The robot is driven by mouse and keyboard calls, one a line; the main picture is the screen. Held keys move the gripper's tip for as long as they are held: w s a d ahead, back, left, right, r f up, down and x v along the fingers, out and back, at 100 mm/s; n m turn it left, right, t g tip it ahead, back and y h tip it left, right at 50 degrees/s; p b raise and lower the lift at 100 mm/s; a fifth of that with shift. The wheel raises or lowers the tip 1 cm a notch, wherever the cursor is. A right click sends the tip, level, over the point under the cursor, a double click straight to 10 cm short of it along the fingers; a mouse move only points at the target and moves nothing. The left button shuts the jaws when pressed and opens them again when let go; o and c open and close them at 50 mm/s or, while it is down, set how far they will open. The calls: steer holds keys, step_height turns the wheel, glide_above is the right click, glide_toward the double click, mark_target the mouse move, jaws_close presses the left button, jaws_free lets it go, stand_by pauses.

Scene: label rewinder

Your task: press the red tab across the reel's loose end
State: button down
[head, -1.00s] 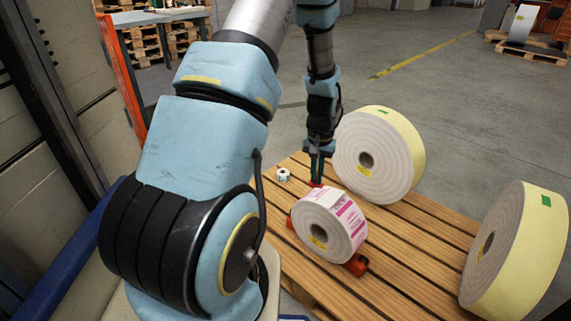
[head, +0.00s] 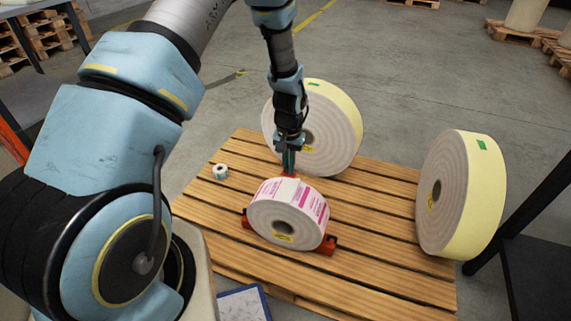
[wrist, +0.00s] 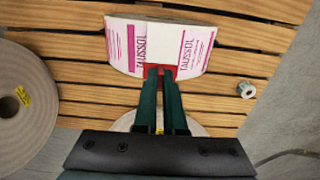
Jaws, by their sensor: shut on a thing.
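The label reel (head: 287,215) is white with pink print and stands on its rim on the pallet. It also shows in the wrist view (wrist: 188,48). My gripper (head: 289,171) points down at the reel's far upper side. In the wrist view my gripper's green fingers (wrist: 161,72) are close together, shut on the red tab (wrist: 168,70). The tab shows around the fingertips at the reel's printed edge and also in the head view (head: 288,174). The fingers hide part of it, so I cannot tell whether it touches the reel. The loose end cannot be made out clearly.
Orange chocks (head: 328,246) hold the reel on the wooden pallet (head: 385,230). Large yellow-rimmed reels stand behind (head: 338,125) and at right (head: 462,190). A small roll (head: 220,171) sits at the left. A clipboard (head: 243,303) lies in front.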

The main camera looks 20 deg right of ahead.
mark_target(288, 191)
steer(key=shift+f+b, duration=2.4)
steer(key=shift+f, duration=1.25)
steer(key=shift+f, duration=0.25)
steer(key=c, duration=0.9)
jaws_free()
steer(key=shift+r, duration=0.15)
